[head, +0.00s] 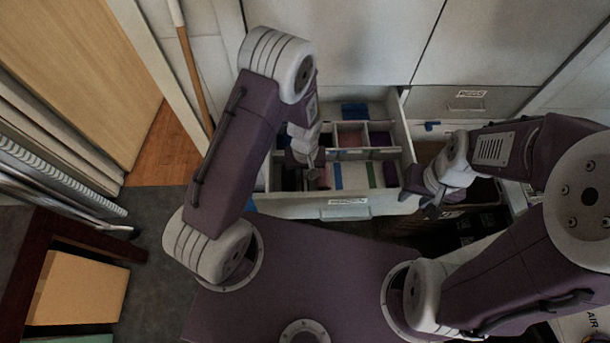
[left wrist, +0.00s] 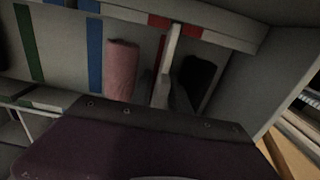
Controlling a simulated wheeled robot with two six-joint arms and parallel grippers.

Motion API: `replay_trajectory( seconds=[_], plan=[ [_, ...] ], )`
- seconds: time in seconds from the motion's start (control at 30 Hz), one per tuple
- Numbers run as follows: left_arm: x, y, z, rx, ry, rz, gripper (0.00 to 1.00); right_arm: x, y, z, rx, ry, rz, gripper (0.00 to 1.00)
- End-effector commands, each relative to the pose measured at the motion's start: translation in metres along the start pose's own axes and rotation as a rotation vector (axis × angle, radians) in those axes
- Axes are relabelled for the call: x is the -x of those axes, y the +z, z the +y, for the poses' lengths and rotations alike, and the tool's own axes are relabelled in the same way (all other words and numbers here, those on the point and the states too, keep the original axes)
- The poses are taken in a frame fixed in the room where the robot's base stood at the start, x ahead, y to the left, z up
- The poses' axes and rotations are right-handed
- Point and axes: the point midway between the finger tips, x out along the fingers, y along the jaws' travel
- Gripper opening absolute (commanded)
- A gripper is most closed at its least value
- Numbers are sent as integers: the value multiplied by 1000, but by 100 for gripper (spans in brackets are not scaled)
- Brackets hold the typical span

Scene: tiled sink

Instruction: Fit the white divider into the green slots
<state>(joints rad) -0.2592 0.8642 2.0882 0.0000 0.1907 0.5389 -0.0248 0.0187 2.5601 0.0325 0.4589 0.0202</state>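The white divider (left wrist: 172,52) shows edge-on in the left wrist view, upright between the red marks (left wrist: 187,30) in the open drawer. My left gripper (left wrist: 165,92) appears closed around its near end; my wrist hides the lower part. In the head view my left gripper (head: 312,160) reaches down into the drawer. A green slot strip (left wrist: 28,42) is at the far left of the left wrist view and also shows in the head view (head: 371,176). My right gripper (head: 432,206) is at the drawer's right front corner, apart from the divider; its opening is unclear.
A pink roll (left wrist: 122,68) stands left of the divider and a dark item (left wrist: 198,76) right of it. Blue strips (left wrist: 93,50) lie between the red and green marks. The drawer's front wall (head: 325,208) is near my base. Other fixed dividers and items fill the back.

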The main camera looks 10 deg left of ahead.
Motion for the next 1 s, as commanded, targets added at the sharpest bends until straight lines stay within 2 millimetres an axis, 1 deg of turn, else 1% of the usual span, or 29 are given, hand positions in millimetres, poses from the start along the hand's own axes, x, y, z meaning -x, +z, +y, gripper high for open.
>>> replay_trajectory(
  seconds=[0.03, 0.1, 0.3, 0.37, 0.4, 0.7, 0.77, 0.83, 1.0],
  plan=[
    [-8, 0, 0, 0, 0, 0, 22, -2, 0, 0, 0, 0, 0, 36],
    [-11, 0, 0, 0, 0, 0, 22, -2, 0, 0, 0, 0, 0, 36],
    [-11, -1, 0, 0, 1, 2, 22, -2, 0, 0, 0, 0, 0, 36],
    [-11, -1, 0, 0, 1, 1, 5, -2, 0, 0, 0, 0, 0, 36],
    [-11, -1, 0, 0, 1, 1, 0, -2, 0, 0, 0, 0, 0, 36],
    [-10, -1, 0, 0, 1, 2, 0, -2, 0, 0, 0, 0, 0, 36],
    [-5, -1, 0, 0, 2, 3, 0, 0, 0, 0, 0, 0, 0, 36],
    [9, -2, 0, 0, 3, 5, 0, 3, 0, 0, 0, 0, 0, 36],
    [53, -2, 1, 0, 4, 7, 0, 10, -1, 0, 0, 0, 0, 36]
  ],
)
